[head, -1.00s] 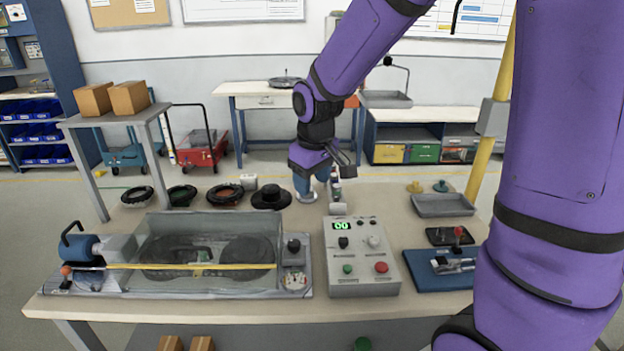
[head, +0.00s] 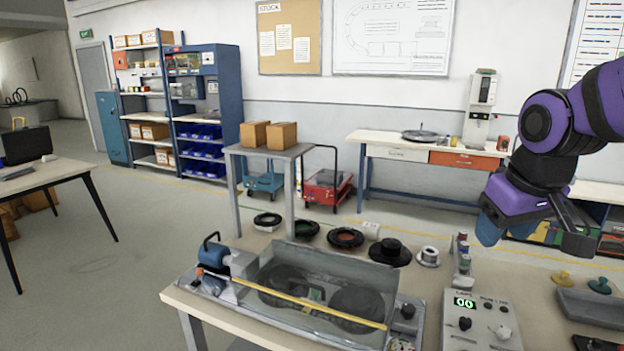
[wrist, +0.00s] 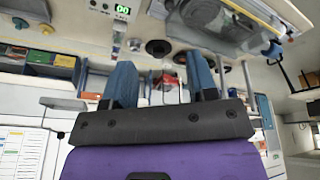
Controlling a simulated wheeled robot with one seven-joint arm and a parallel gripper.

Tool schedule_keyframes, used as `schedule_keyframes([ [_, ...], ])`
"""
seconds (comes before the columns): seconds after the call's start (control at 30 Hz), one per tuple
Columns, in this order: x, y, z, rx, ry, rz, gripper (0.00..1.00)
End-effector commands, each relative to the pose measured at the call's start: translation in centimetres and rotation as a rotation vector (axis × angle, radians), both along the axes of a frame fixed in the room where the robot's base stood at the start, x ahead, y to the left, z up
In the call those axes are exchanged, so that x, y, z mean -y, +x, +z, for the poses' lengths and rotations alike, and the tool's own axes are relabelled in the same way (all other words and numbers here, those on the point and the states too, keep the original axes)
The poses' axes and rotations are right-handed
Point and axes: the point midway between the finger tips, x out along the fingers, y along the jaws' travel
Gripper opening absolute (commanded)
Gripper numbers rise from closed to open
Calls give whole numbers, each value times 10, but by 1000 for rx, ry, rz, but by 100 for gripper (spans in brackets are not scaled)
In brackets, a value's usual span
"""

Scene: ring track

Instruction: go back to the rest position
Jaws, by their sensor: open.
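My gripper (head: 535,232) is at the right of the head view, raised above the far right part of the workbench (head: 425,275). Its purple arm reaches in from the right edge. In the wrist view the two blue fingers (wrist: 164,85) stand well apart with nothing between them. The gripper touches nothing that I can see. The wrist picture shows the room upside down, with the bench at its top.
On the bench are a clear-covered machine (head: 318,285), a control box (head: 480,322) reading 00, several dark rings and a grey tray (head: 590,305). A small raised table (head: 262,150) holds two cardboard boxes. Open floor (head: 110,250) lies left of the bench.

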Motion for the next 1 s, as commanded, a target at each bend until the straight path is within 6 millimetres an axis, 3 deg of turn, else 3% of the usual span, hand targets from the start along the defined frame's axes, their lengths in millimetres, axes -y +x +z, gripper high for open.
schedule_keyframes([
  [0.3, 9, -78, 33, 101, 49, -107, 53],
  [0.5, 12, -109, 38, 137, 75, -150, 53],
  [0.67, 13, -118, 39, 147, 83, -163, 53],
  [1.0, 13, -119, 39, 147, 83, -163, 53],
])
